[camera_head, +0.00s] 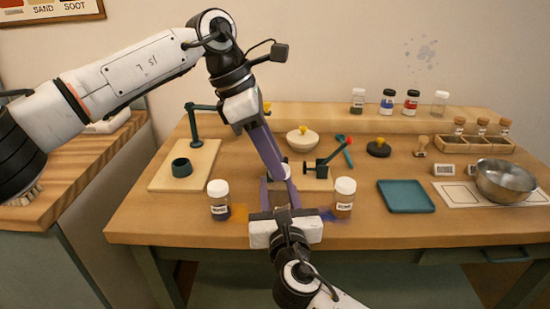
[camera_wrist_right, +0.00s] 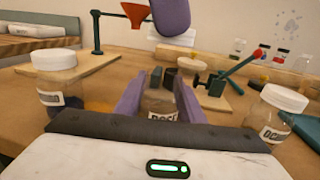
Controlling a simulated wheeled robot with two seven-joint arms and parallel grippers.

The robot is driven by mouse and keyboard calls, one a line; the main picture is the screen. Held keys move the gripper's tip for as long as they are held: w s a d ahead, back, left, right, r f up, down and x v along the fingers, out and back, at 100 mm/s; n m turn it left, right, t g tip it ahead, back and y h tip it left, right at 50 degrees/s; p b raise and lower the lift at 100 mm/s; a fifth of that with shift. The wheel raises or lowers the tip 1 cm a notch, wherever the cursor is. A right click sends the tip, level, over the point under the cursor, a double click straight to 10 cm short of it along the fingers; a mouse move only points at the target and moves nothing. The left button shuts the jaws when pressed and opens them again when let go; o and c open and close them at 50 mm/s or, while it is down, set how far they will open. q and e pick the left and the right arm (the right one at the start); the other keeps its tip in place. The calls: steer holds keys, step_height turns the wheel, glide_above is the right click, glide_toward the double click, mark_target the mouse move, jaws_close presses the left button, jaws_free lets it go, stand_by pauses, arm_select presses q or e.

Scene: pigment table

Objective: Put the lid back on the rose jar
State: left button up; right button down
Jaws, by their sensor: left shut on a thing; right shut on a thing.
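The rose jar (camera_wrist_right: 160,104) stands between the purple fingers of my right gripper (camera_head: 279,190), which is shut on it. Its label is partly hidden in the right wrist view, and no lid shows on it. My left gripper (camera_head: 284,172) reaches down from above and is shut on a white lid (camera_wrist_right: 184,38). The lid is above and beyond the jar in the right wrist view, apart from it and seen nearly edge-on. In the head view the left fingers hide most of the lid, and the jar is largely hidden by the grippers.
White-lidded jars stand left (camera_head: 219,201) and right (camera_head: 344,198) of my right gripper. Behind are a white bowl (camera_head: 302,140) and a red-knobbed press (camera_head: 320,170). A stand (camera_head: 205,155) is at left; a teal tray (camera_head: 405,197) and metal bowl (camera_head: 503,182) are at right.

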mark_target(279, 202)
arm_select(q)
steer(key=shift+f, duration=0.4)
steer(key=shift+f, duration=0.1)
steer(key=shift+f, duration=0.8)
steer(key=shift+f, duration=0.6)
steer(key=m+g, duration=0.1)
steer(key=m, duration=0.1)
steer(key=w+m+g, duration=0.1)
steer(key=m, duration=0.2)
steer(key=shift+d, duration=0.1)
steer(key=shift+s+m+g+y, duration=0.15)
steer(key=shift+m+g+y, duration=0.15)
steer(key=shift+m, duration=0.5)
steer(key=o, duration=1)
